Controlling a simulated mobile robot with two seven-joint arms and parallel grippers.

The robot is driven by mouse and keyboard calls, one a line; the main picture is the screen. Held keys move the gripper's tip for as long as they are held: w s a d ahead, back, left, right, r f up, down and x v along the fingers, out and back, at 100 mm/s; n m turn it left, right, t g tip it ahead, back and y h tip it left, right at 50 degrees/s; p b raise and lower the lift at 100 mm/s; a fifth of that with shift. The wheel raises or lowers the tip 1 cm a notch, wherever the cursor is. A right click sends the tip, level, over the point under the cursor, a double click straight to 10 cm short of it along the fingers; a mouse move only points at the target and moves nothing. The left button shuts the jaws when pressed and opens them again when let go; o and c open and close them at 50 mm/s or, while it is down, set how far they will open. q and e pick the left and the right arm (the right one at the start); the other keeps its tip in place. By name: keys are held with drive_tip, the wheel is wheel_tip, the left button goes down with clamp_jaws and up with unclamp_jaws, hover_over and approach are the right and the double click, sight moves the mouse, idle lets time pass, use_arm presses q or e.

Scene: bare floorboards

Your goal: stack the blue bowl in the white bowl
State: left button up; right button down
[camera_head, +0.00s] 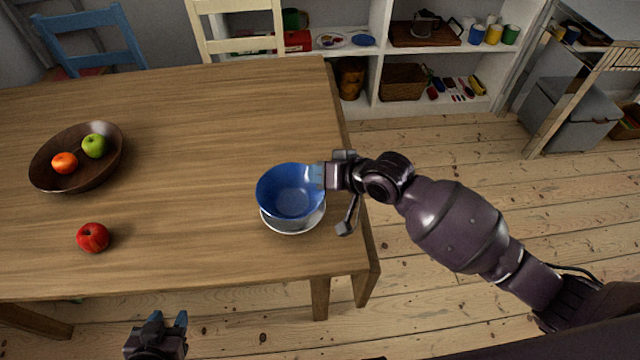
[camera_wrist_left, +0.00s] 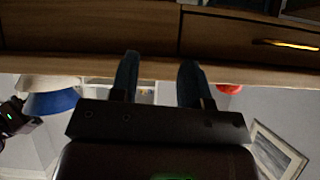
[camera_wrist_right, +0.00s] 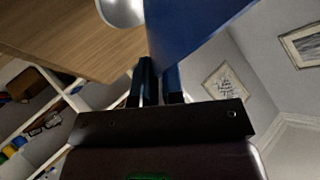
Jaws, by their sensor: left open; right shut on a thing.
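The blue bowl (camera_head: 290,192) is upright directly above the white bowl (camera_head: 293,226) near the right end of the table in the head view. Only the lower front of the white bowl shows below it; I cannot tell whether the two touch. My right gripper (camera_head: 324,175) is shut on the blue bowl's right rim. In the right wrist view the blue bowl (camera_wrist_right: 185,30) is between the fingers (camera_wrist_right: 160,80), with the white bowl (camera_wrist_right: 122,10) beside it. My left gripper (camera_head: 160,325) is open and empty in front of the table; its fingers (camera_wrist_left: 158,80) are spread.
A brown bowl (camera_head: 50,178) with an orange and a green apple stands on the table (camera_head: 190,100) at the left. A red apple (camera_head: 93,237) lies in front of it. Chairs and a white shelf (camera_head: 375,50) stand behind. The table's middle is clear.

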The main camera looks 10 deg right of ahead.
wheel_tip(320, 180, down, 4)
drive_tip(key=shift+b, duration=0.5)
drive_tip(key=shift+f, duration=0.2)
drive_tip(key=shift+s, duration=0.15)
drive_tip(key=c, duration=1.3)
unclamp_jaws()
drive_tip(key=shift+f, duration=0.25)
drive_tip(key=shift+o, duration=0.4)
drive_tip(key=shift+r, duration=0.1)
drive_tip(key=shift+r, duration=0.15)
drive_tip(key=shift+s+d+r, duration=0.1)
drive_tip(key=shift+d+r, duration=0.2)
drive_tip(key=shift+d, duration=0.05)
drive_tip(key=p+v, duration=0.2)
drive_tip(key=v, duration=0.9)
